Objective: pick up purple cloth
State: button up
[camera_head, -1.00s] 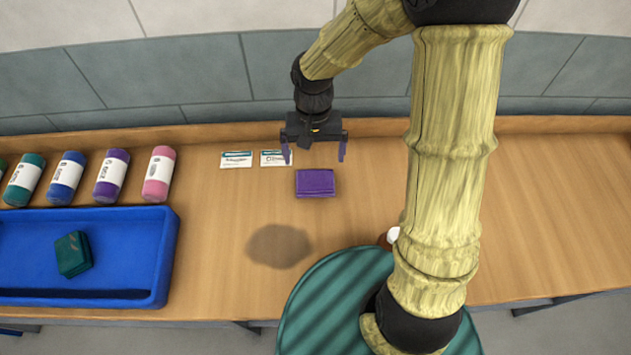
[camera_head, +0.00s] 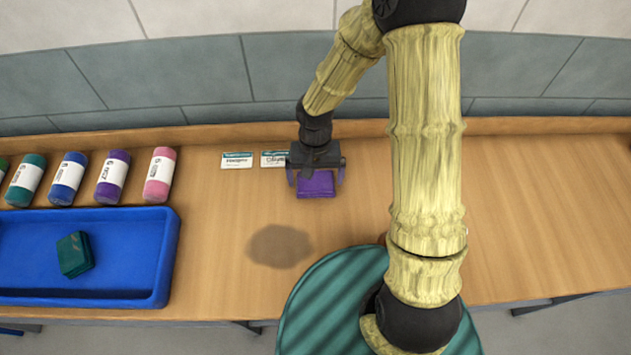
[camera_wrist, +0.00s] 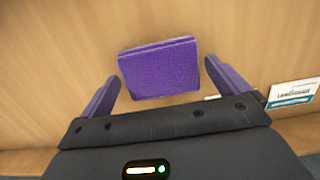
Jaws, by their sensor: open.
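The purple cloth (camera_head: 316,186) is a folded flat block lying on the wooden counter. In the wrist view the cloth (camera_wrist: 160,70) lies ahead of my gripper, between the lines of its two fingers. My gripper (camera_head: 316,177) is open, with purple fingers, one on each side of the cloth. In the wrist view the fingers of my gripper (camera_wrist: 163,92) are spread wider than the cloth, with nothing held between them. The far part of the cloth is hidden under my gripper in the head view.
A blue tray (camera_head: 165,255) at the left holds a folded green cloth (camera_head: 75,254). Several rolled towels, including a pink one (camera_head: 160,175), lie behind it. Two small cards, one here (camera_head: 237,160), lie near the back edge. The counter (camera_head: 540,220) is clear at the right.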

aim_at(315, 180)
jog(key=shift+s+f, duration=0.1)
jog(key=shift+f, duration=0.8)
jog(key=c, duration=0.7)
jog(key=shift+r, duration=0.1)
notch_tip(315, 180, up, 10)
jog(key=shift+f, duration=0.1)
